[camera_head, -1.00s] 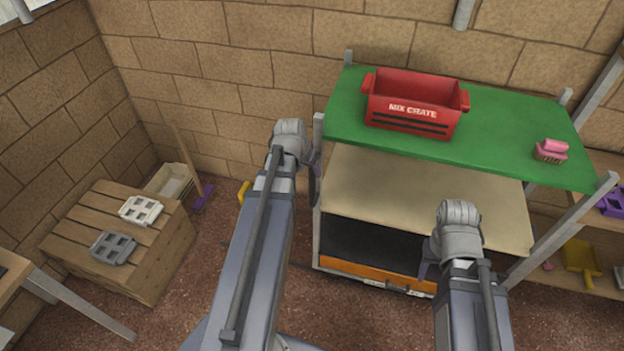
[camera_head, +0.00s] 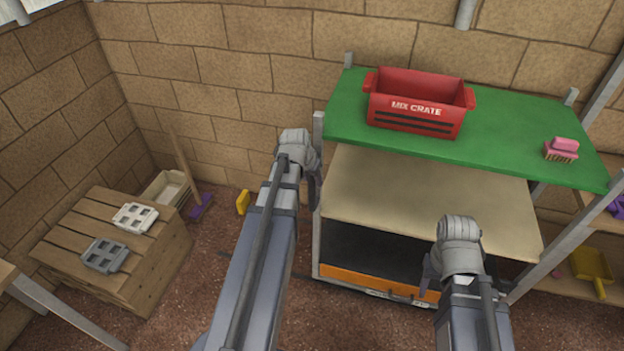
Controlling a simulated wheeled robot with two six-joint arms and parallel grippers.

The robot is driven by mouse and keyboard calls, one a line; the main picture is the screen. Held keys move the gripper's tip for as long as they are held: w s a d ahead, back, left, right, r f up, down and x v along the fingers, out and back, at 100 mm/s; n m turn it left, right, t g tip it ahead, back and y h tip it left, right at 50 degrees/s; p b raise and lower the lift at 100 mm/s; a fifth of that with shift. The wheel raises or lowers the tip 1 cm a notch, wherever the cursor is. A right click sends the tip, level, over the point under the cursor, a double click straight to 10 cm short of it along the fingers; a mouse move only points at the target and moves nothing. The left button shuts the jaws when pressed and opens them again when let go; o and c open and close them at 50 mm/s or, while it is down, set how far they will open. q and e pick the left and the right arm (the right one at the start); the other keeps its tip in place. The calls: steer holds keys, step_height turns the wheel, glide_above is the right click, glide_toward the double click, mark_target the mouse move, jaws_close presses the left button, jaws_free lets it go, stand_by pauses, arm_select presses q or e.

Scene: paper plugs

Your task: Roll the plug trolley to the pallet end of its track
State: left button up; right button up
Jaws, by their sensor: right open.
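I cannot make out a plug trolley, its track or a pallet in the head view. My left gripper (camera_head: 316,188) is mostly hidden behind its own wrist, by the left post of the green-topped rack; its jaws cannot be read. My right gripper (camera_head: 427,277) is open, partly hidden by its wrist, in front of the rack's low orange-edged part. I see nothing held in either gripper.
The rack's green top (camera_head: 500,135) carries a red mix crate (camera_head: 415,103) and a pink brush (camera_head: 561,150). A slatted wooden crate (camera_head: 125,270) at left bears a white mould (camera_head: 135,218) and a grey mould (camera_head: 104,255). Reddish floor (camera_head: 205,265) shows between.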

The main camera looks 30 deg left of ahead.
arm_select(q)
jaws_close()
stand_by(1.0)
